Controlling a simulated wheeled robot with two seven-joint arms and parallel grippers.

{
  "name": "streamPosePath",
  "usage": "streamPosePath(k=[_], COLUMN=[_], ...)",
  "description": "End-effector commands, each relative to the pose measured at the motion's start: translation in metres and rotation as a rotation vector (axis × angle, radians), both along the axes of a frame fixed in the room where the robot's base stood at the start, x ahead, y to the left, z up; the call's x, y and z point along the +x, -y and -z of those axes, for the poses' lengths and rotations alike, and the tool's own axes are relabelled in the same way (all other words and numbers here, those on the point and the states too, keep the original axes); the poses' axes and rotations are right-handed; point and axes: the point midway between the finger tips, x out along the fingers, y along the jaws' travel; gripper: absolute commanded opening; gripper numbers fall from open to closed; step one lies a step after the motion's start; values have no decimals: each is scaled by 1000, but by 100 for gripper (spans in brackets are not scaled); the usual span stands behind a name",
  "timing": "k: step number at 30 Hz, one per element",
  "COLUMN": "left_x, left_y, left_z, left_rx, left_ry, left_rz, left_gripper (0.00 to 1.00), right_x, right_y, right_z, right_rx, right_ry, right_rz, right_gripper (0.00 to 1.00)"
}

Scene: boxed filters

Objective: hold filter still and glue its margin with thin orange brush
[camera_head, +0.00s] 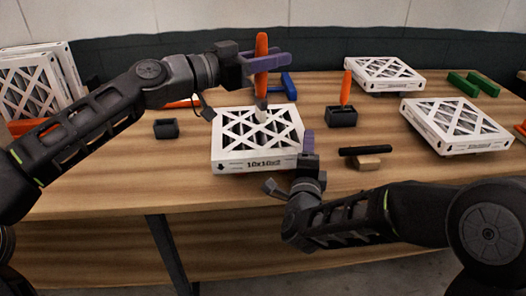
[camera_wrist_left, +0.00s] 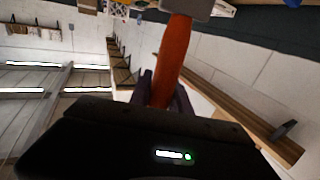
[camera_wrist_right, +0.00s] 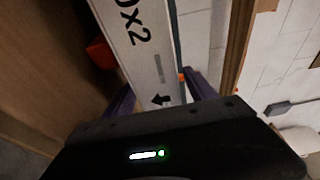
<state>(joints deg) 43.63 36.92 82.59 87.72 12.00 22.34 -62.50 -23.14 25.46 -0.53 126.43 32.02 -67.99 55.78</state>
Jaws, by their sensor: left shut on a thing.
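The white filter (camera_head: 250,155) with a lattice top lies flat on the table, printed side towards me. My left gripper (camera_head: 264,64) is shut on an orange brush (camera_head: 262,45) and holds it upright above the filter. The brush's pale tip is over the lattice near the middle; I cannot tell if it touches. The orange handle also shows in the left wrist view (camera_wrist_left: 174,50). My right gripper (camera_head: 307,145) is at the filter's front right corner. In the right wrist view its fingers stand apart on both sides of the filter's printed side (camera_wrist_right: 143,35).
A second orange brush (camera_head: 346,88) stands in a black holder (camera_head: 342,117). An empty black holder (camera_head: 166,128) sits left. Other filters lie at right (camera_head: 455,126) and back (camera_head: 383,74). A black bar on a wooden block (camera_head: 367,163), green clamps (camera_head: 473,84) and blue ones (camera_head: 289,86) also lie there.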

Motion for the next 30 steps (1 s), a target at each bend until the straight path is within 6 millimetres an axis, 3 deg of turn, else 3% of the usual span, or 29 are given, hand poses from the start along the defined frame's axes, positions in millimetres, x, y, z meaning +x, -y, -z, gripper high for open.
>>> streamPosePath(k=[8,14,30], left_x=[0,0,0], left_y=[0,0,0], left_z=[0,0,0], left_rx=[0,0,0], left_ry=[0,0,0], left_rz=[0,0,0], left_gripper=[0,0,0], right_x=[-1,-15,-111], right_y=[0,-2,-15], right_z=[-1,-1,-1], right_rx=[0,1,1], right_ry=[1,1,1], right_rz=[0,-1,-1], right_gripper=[66,66,66])
